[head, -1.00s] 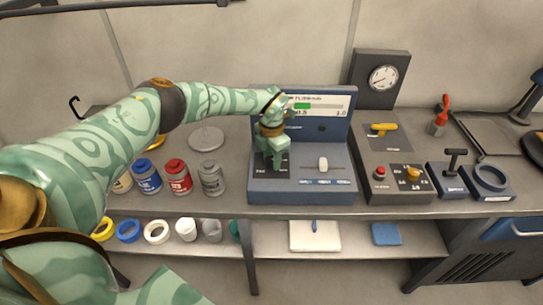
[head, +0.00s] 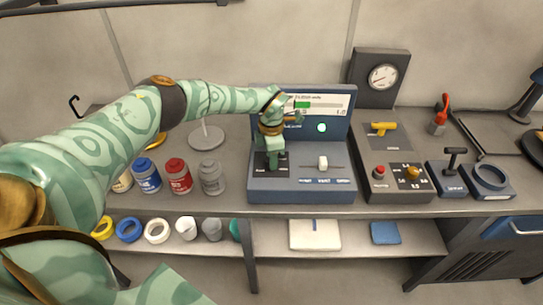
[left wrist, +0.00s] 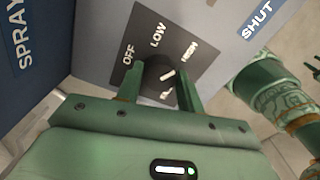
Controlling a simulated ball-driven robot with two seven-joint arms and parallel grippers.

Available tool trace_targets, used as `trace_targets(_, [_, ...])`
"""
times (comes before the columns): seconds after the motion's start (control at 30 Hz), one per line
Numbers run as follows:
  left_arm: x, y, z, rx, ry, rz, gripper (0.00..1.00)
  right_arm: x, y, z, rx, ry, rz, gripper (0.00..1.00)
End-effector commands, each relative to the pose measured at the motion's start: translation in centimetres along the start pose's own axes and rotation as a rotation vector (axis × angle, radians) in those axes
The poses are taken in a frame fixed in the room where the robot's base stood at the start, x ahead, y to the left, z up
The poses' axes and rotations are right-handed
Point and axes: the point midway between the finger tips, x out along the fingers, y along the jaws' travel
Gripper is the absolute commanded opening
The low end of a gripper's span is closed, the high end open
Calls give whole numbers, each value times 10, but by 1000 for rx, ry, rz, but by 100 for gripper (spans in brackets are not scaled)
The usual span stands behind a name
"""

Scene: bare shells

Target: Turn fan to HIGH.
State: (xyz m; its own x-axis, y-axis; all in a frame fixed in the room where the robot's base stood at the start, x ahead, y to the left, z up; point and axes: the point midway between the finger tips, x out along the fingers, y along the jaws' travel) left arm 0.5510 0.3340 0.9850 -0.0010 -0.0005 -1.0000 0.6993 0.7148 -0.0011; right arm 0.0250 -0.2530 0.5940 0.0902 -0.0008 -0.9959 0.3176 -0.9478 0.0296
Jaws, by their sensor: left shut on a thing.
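The fan control is a dark knob (left wrist: 156,68) on a dark plate (left wrist: 203,68) marked OFF, LOW and HIGH. A further marking beside my gripper is partly covered. A white line near the knob slants toward the HIGH side, but its exact aim is hard to read. My left gripper (left wrist: 160,74) is shut on the knob, one finger on each side. In the head view my left gripper (head: 272,161) points down at the left of the blue-grey console (head: 300,190) and hides most of the knob.
The console has a white slider (head: 322,162), a lit pale-green lamp (head: 322,128) and a display with a green bar (head: 303,105). Several jars stand to the left, including a red one (head: 178,176). A panel with a yellow handle (head: 383,128) stands to the right.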

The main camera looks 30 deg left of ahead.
Motion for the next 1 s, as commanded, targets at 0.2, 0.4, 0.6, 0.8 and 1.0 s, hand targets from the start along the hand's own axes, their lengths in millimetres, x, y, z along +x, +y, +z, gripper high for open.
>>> trace_targets(0.2, [-2,2,0,1,-2,5,43,0,0,0,0,0,0,36])
trace_targets(0.4, [-1,1,0,0,-1,3,59,0,-1,0,0,0,-1,36])
trace_targets(0.6, [-4,1,0,0,-1,2,59,-1,-1,-1,1,1,-1,36])
trace_targets(0.8, [-40,1,0,0,-4,4,59,-9,0,-2,1,3,0,36])
trace_targets(1.0, [-95,1,1,1,-4,5,59,-16,0,-4,1,5,0,36])
